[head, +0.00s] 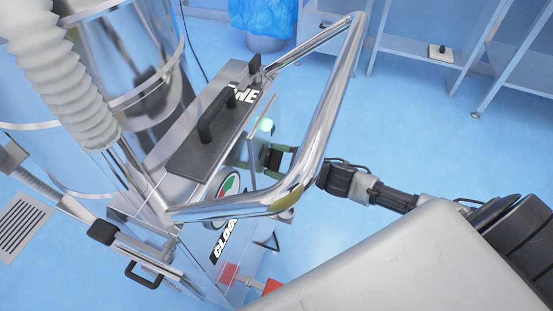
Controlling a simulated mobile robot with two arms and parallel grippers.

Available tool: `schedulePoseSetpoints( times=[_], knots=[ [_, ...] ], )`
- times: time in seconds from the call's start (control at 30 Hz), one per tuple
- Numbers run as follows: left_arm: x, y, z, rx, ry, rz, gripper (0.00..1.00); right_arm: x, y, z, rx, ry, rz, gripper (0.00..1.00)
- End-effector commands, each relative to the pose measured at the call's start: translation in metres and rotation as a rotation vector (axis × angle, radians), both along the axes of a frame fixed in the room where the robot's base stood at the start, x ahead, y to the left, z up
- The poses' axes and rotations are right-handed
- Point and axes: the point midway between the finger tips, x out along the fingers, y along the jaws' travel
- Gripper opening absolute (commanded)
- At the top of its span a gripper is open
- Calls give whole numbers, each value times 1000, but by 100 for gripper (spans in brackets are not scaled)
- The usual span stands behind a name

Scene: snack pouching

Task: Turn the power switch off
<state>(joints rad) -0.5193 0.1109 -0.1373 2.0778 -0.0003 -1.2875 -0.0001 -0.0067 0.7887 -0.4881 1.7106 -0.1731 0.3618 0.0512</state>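The metal machine (185,140) stands at the left with a black-handled lid on top. My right gripper (252,158) is at the machine's right side panel, behind the bent chrome rail. I cannot make out the power switch; the gripper and the steep view angle hide that part of the panel. Whether the fingers touch anything there I cannot tell. My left gripper is not in view.
The chrome rail (335,95) loops around the machine's right side, close over my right gripper. A ribbed white hose (70,85) rises at the left. Shelving (415,62) and a blue-bagged bin (265,20) stand at the back. Blue floor between is clear.

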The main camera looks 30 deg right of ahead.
Motion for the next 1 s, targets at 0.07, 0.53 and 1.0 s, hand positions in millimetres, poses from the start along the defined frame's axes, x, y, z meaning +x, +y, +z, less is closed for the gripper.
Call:
schedulePoseSetpoints(
  times=[0.07,0.53,1.0],
  knots=[
    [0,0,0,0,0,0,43,0,0,0,0,0,0,42],
    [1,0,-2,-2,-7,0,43,0,0,0,-71,-62,-1,36],
    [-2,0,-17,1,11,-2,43,-1,1,-3,-372,-331,0,36]
  ],
)
